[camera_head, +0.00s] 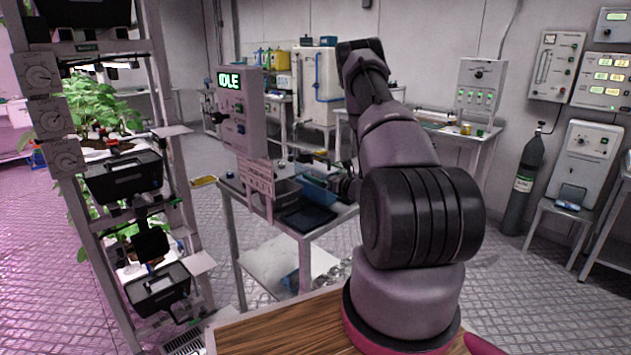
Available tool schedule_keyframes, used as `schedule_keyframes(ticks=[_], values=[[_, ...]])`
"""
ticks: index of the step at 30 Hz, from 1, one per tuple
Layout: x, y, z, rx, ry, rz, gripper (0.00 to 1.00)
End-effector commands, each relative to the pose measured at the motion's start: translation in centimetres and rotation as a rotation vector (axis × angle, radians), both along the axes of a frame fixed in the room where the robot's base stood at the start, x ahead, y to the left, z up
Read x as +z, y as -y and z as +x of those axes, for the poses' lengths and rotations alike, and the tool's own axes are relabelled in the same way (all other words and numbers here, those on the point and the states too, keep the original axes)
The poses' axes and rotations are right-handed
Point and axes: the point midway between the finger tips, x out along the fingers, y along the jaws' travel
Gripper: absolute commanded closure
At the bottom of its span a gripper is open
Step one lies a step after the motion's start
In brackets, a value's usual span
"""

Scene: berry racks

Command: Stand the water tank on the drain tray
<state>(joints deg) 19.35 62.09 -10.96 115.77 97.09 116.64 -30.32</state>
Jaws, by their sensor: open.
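A dark, shallow tray (306,219), which looks like the drain tray, lies on the front right of the metal bench. A blue open container (320,191), possibly the water tank, stands just behind it; I cannot tell for sure. Black box-shaped tanks also sit in the rack at left, one on the middle level (125,180) and one lower down (158,292). My gripper (337,172) is open, over the right side of the bench near the blue container. It is small and partly hidden by my arm, and no held object shows.
A grey control box reading "IDLE" (240,108) stands above the bench (240,196), with a sign below it. The plant rack (170,165) rises close at left. A wooden surface (285,328) is in front. A dark gas cylinder (524,185) stands at right. Floor right of the bench is clear.

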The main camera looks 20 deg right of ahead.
Motion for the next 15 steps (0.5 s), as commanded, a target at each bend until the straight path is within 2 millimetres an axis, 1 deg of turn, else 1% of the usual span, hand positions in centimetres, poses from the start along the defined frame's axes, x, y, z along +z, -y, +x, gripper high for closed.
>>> schedule_keyframes(ticks=[6,7,8,9,11,12,14,15], values=[[-0.01,-0.03,0.13,-0.001,0.000,0.000,0.00],[-0.01,-0.03,0.13,-0.001,0.000,0.000,0.04],[-0.01,-0.03,0.13,-0.001,0.000,0.000,0.15],[-0.01,-0.02,0.12,-0.001,0.000,0.000,0.31],[-0.01,-0.02,0.12,-0.001,0.000,0.000,0.54],[-0.01,-0.02,0.11,-0.001,0.000,0.000,0.69],[-0.01,-0.02,0.11,-0.001,0.000,0.000,0.92],[-0.01,-0.02,0.10,-0.001,0.000,0.000,1.00]])
